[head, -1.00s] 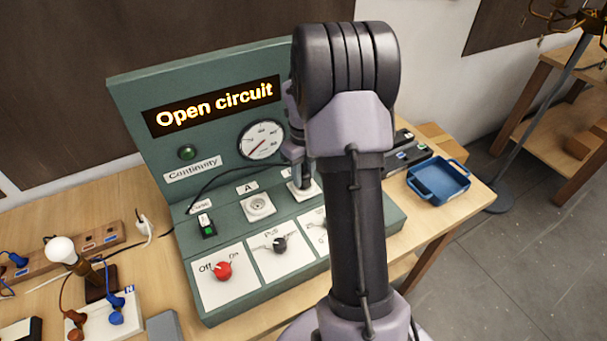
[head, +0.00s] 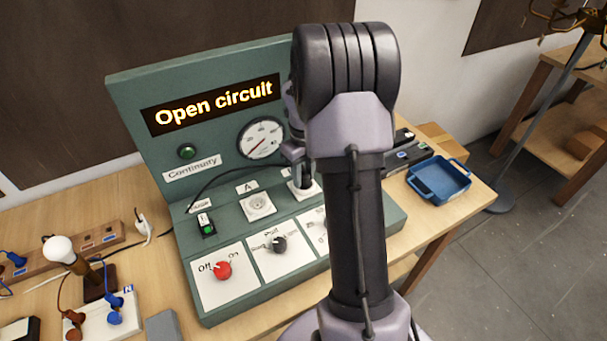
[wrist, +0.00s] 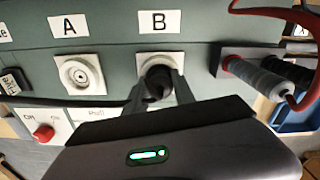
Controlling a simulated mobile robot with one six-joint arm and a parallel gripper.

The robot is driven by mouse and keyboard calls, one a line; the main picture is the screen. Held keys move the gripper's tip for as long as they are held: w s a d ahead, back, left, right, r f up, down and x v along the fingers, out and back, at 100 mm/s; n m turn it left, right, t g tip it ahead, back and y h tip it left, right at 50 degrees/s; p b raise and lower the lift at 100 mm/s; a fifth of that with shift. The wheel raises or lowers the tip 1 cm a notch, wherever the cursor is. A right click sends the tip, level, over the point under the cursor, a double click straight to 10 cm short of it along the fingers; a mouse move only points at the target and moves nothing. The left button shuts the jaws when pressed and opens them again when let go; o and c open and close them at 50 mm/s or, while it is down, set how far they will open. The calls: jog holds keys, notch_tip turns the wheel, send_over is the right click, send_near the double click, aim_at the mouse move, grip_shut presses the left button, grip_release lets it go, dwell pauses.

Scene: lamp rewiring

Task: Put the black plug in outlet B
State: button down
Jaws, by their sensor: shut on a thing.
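Outlet B (wrist: 172,60) is a white square socket under a "B" label, seen in the wrist view. The black plug (wrist: 157,82) is at the face of outlet B, between my gripper's fingers. My gripper (wrist: 156,92) is shut on the plug. How deep the plug sits in the outlet cannot be told. In the head view, outlet B (head: 310,191) is partly hidden behind my arm. Outlet A (wrist: 79,73) is empty to the left, and it also shows in the head view (head: 258,206).
The green test panel (head: 215,305) displays "Open circuit". A red knob (head: 223,270) and black knob (head: 279,245) sit below the outlets. A blue tray (head: 440,182) stands at the right.

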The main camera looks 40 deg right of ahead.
aim_at(304, 173)
jog(key=shift+f, duration=0.25)
jog(key=c, duration=1)
grip_release()
jog(key=shift+o, duration=0.2)
notch_tip(304, 173, up, 18)
jog(key=f+p, duration=0.1)
jog(key=p, duration=0.4)
jog(key=s+a+r+n+t+b, duration=0.2)
jog(key=s+a+n+b, duration=0.1)
jog(key=a+n, duration=0.6)
jog(key=s+a+r+n+t+b, duration=0.1)
jog(key=s+a+n+b, duration=0.25)
jog(key=a+n, duration=0.5)
jog(key=s+a+f+n+t+y+b, duration=0.2)
jog(key=s+a+f+n, duration=0.3)
jog(key=s+a+n, duration=0.6)
jog(key=a+n+b, duration=0.1)
jog(key=a+n, duration=0.1)
jog(key=n, duration=0.1)
jog(key=shift+s+t, duration=0.2)
jog(key=shift+t, duration=0.2)
